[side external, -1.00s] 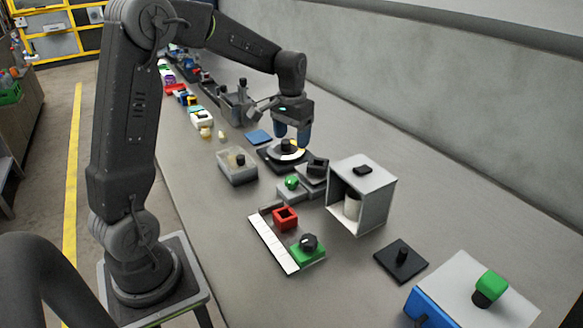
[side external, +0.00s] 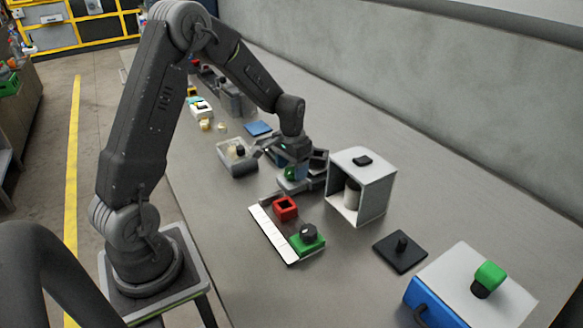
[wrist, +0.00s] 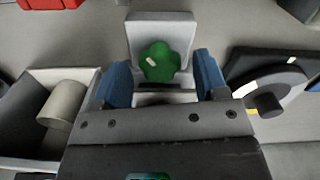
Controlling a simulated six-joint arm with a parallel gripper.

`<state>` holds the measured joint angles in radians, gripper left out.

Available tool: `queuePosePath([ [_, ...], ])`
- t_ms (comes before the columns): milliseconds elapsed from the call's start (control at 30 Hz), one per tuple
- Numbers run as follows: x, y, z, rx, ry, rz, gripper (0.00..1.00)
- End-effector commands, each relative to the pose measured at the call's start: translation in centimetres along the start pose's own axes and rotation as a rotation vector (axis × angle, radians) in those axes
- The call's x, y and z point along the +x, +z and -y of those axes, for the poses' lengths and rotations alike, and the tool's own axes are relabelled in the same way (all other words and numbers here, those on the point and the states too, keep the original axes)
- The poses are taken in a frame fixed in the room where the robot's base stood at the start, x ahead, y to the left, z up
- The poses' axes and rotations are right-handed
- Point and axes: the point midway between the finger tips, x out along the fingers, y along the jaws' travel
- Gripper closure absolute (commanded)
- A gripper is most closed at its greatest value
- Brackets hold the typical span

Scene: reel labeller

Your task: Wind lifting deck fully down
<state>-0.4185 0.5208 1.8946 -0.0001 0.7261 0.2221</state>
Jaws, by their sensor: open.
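A green lobed knob (wrist: 160,62) stands on a light grey block (wrist: 172,27), seen from above in the wrist view. In the side view the green knob (side external: 290,173) is partly hidden by my gripper. My gripper (wrist: 162,80) is open, with one blue finger on each side of the knob and visible gaps between. In the side view my gripper (side external: 291,170) is low over the grey block. A grey raised platform (side external: 318,170) with a dark top is just right of it, partly hidden. I cannot tell the deck's height.
A white open-fronted box (side external: 377,180) stands close on the right. A red square block (side external: 285,208) and a green block with black knob (side external: 307,240) lie nearer. A clear bin (side external: 234,165) is on the left. A dark dial (wrist: 265,92) is right in the wrist view.

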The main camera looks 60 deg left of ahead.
Motion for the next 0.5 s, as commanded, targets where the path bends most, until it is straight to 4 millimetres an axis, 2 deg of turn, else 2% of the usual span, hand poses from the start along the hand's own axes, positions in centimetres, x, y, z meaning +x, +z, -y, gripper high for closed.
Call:
queuePosePath([
  [333,0.38,0.01,0.0,0.0,0.0,0.0,0.34],
  [500,0.36,0.01,0.0,0.0,0.0,0.0,0.51],
])
